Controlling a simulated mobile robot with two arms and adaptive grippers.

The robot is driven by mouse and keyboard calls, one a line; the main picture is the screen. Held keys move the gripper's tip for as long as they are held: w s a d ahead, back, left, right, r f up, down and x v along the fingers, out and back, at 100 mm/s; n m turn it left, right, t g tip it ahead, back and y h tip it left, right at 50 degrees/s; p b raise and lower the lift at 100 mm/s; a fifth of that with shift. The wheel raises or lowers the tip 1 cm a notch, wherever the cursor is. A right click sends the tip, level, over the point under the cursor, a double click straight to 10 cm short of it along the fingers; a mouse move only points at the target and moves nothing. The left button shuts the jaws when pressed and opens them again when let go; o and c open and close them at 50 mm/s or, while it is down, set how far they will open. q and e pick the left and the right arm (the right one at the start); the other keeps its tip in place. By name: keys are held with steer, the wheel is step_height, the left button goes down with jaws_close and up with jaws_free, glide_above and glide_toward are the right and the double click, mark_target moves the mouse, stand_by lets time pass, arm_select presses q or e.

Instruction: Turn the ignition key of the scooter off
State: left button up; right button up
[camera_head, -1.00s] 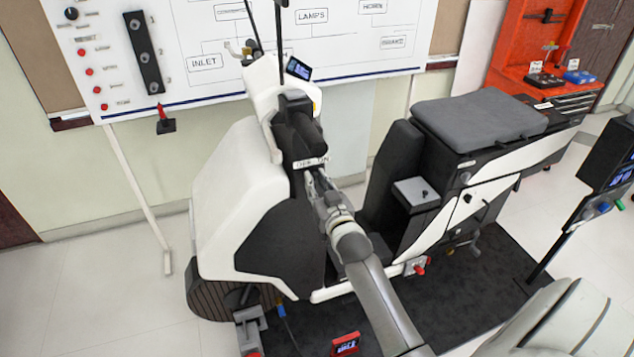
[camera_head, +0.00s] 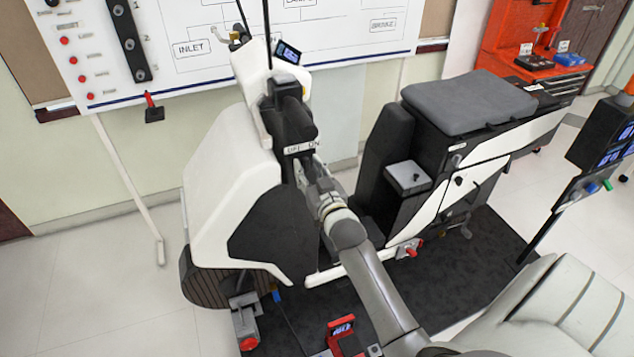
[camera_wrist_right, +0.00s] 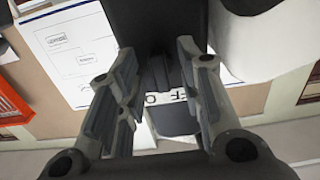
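The white and black scooter (camera_head: 225,190) stands in the middle of the head view. Its ignition panel, with an OFF/ON label (camera_head: 302,148), sits below the handlebar; the label shows upside down and partly covered in the right wrist view (camera_wrist_right: 176,97). My right gripper (camera_head: 310,172) is just below and in front of this label. In the right wrist view its two fingers (camera_wrist_right: 157,68) are apart, with dark parts of the panel showing between them. I cannot make out the key or its position. My left gripper is not in view.
A whiteboard (camera_head: 200,75) with a diagram stands behind the scooter. The scooter's grey seat (camera_head: 470,98) is to the right, a red tool station (camera_head: 515,45) behind it. A dark mat (camera_head: 470,290) lies underneath. A red device (camera_head: 340,330) is low in front.

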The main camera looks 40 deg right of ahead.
steer(key=v, duration=1.1)
steer(key=shift+s, duration=0.2)
steer(key=shift+a, duration=0.1)
